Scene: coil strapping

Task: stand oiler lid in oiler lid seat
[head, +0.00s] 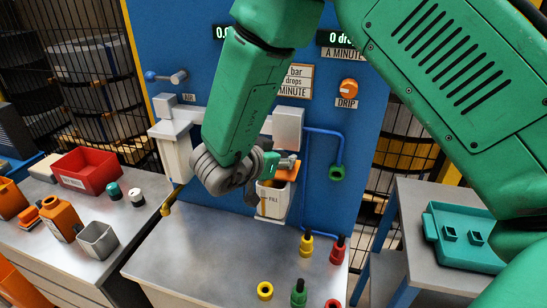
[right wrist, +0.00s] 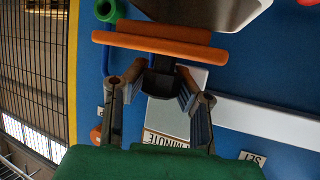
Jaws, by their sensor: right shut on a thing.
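My right gripper (head: 272,165) is at the front of the blue panel, above the pale oiler cup (head: 271,203) marked FILL. In the right wrist view its fingers (right wrist: 172,88) are closed around the dark knob (right wrist: 160,78) of the orange oiler lid (right wrist: 158,48). A second orange edge (right wrist: 185,32) lies just beyond the lid, near the grey cup body. Whether lid and edge touch, I cannot tell. In the head view, the gripper partly hides the lid. A teal tray (head: 440,222) with two square sockets stands at the right; I cannot tell whether either is the lid seat. My left gripper is not in view.
Blue pipes (head: 335,135) run beside the cup. Several coloured fittings (head: 298,293) stand on the grey bench (head: 200,245) below. The left table holds a red bin (head: 88,172), an orange bottle (head: 61,217) and a grey cup (head: 97,240). The bench's middle is clear.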

